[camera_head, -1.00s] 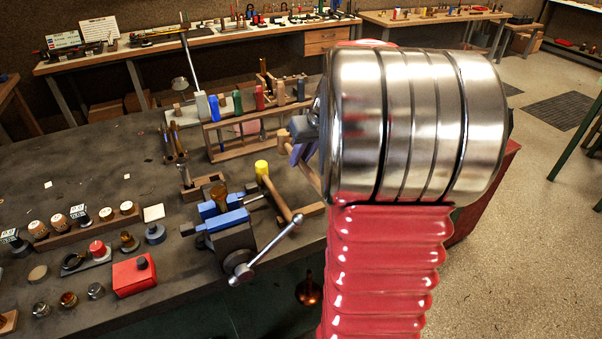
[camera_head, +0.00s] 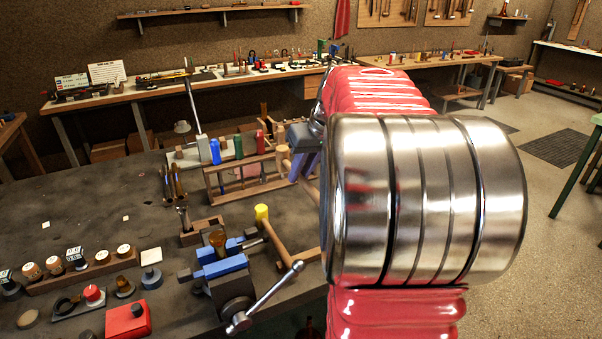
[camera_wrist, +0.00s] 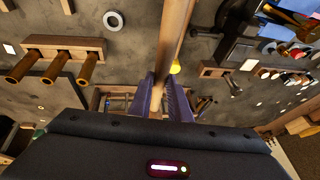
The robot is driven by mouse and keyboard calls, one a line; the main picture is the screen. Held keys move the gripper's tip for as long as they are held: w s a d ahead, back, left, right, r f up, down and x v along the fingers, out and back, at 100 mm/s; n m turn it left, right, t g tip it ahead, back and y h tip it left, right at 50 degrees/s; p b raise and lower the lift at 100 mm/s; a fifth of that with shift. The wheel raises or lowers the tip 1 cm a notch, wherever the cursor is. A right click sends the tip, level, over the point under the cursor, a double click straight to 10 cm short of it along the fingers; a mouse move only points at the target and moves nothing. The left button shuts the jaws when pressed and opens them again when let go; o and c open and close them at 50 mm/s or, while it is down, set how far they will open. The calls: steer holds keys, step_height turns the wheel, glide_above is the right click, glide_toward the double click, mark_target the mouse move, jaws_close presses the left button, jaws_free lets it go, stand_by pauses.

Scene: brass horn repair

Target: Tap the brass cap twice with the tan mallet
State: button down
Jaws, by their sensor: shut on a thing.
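My gripper (camera_head: 300,163) has purple fingers and is shut on a wooden handle, which I take to be the tan mallet (camera_wrist: 176,35). In the wrist view the handle runs up between the fingers (camera_wrist: 164,100) and out of the top edge. In the head view a tan end (camera_head: 282,154) shows just left of the fingers; the rest is mostly hidden by my arm. A brass-coloured piece (camera_head: 217,239), likely the brass cap, stands upright in the blue-jawed vise (camera_head: 222,267). My gripper is above and to the right of it, apart from it.
A yellow-headed mallet (camera_head: 262,212) lies right of the vise, near my gripper's side. Behind stands a wooden rack (camera_head: 214,189) with coloured handles. A red box (camera_head: 127,320) and several small parts sit at the left. The dark bench middle left is mostly clear.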

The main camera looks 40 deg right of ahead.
steer(key=s+r, duration=0.2)
steer(key=s+a+r, duration=0.1)
steer(key=s+r, duration=0.1)
steer(key=s, duration=0.1)
steer(key=s+a+r, duration=0.1)
steer(key=s+r, duration=0.1)
steer(key=s, duration=0.1)
steer(key=s+a+r, duration=0.4)
steer(key=s+r, duration=0.1)
steer(key=s, duration=0.3)
steer(key=shift+s+a+n, duration=0.3)
steer(key=shift+s+n, duration=0.05)
steer(key=shift+n, duration=0.05)
steer(key=shift+s, duration=0.15)
